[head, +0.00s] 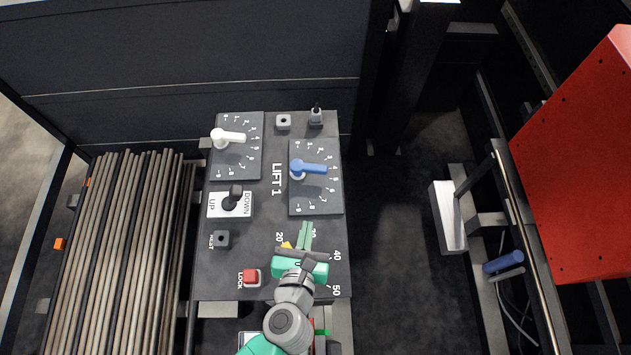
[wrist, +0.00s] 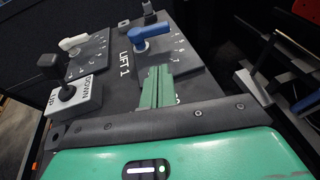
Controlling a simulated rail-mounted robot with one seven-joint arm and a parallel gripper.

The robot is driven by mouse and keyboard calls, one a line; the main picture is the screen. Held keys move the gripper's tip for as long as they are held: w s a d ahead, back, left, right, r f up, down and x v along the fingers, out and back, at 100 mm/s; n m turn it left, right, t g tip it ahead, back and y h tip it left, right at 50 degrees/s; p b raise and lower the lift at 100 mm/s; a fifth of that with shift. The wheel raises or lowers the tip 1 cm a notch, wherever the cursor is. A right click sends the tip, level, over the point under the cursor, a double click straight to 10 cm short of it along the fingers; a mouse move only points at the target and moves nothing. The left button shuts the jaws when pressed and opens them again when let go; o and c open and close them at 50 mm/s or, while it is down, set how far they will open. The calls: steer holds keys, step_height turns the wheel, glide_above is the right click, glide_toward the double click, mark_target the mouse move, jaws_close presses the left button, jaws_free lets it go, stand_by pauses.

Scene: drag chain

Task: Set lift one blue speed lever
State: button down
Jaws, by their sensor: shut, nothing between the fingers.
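The blue speed lever (head: 312,167) sits on a dark numbered dial plate (head: 316,203) on the right of the LIFT 1 panel. Its handle points right in the head view. In the wrist view the blue lever (wrist: 152,35) is ahead of the fingertips, near the top. My gripper (head: 306,232) is shut and empty, with its green fingers together. It is below the blue lever's plate in the head view, over the panel's printed scale, and apart from the lever. In the wrist view the shut fingers (wrist: 157,86) show in the middle, their tips short of the lever.
A white lever (head: 230,137) on its own dial plate stands left of the blue one. A black UP/DOWN switch (head: 233,198), a red LOCK button (head: 251,277) and small grey knobs are on the panel. Rods lie left; a red box (head: 580,160) stands right.

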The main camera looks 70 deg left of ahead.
mark_target(317, 173)
steer(key=x, duration=0.4)
steer(key=r+x, duration=0.1)
steer(key=x, duration=0.9)
steer(key=shift+w+a+r+p, duration=0.1)
steer(key=shift+a+r+p, duration=0.05)
steer(key=shift+p, duration=0.25)
steer(key=shift+n+g+b, duration=0.3)
steer(key=shift+b, duration=0.05)
